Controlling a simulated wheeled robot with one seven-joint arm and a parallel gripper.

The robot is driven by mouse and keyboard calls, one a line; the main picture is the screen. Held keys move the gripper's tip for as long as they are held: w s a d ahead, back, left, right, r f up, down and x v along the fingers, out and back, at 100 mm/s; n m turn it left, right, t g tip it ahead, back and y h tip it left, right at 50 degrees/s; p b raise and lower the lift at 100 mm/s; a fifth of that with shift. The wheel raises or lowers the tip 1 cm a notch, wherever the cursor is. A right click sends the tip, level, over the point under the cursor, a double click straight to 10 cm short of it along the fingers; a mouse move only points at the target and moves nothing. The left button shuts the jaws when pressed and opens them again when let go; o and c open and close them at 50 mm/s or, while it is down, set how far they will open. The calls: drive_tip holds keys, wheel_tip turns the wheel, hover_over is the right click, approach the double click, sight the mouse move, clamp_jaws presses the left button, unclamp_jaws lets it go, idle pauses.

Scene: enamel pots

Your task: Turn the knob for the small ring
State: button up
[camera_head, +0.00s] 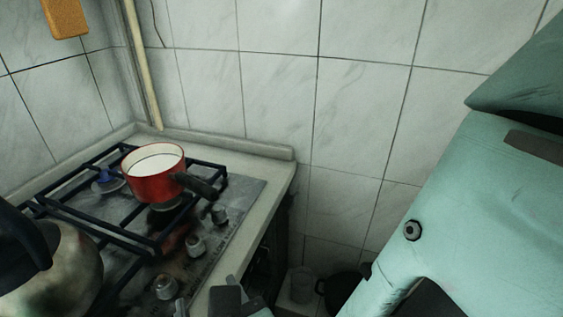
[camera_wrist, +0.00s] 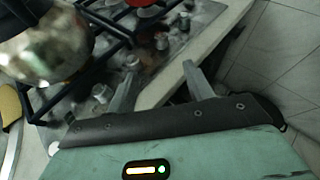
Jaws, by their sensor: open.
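Several pale knobs line the hob's right edge; in the head view one (camera_head: 220,213) is near the pot handle, another (camera_head: 195,244) is nearer, and a third (camera_head: 165,287) is nearest. The frames do not show which belongs to the small ring. In the wrist view, one knob (camera_wrist: 133,62) is beside my left finger's tip and another (camera_wrist: 101,93) is left of that finger. My gripper (camera_wrist: 160,70) is open and empty over the hob's front edge, its tips apart. In the head view, my gripper (camera_head: 206,292) shows only partly at the bottom.
A metal kettle (camera_head: 62,275) is at the left. A blue patch (camera_head: 104,176) shows at a burner left of the pot. The tiled wall is behind; dark pots are low right.

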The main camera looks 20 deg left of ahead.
sight(194, 243)
drive_tip(key=shift+m, duration=0.5)
drive_tip(key=p+x, duration=0.3)
drive_tip(key=x, duration=1.4)
drive_tip(key=shift+w+a+r, duration=0.1)
drive_tip(key=shift+w+a, duration=0.05)
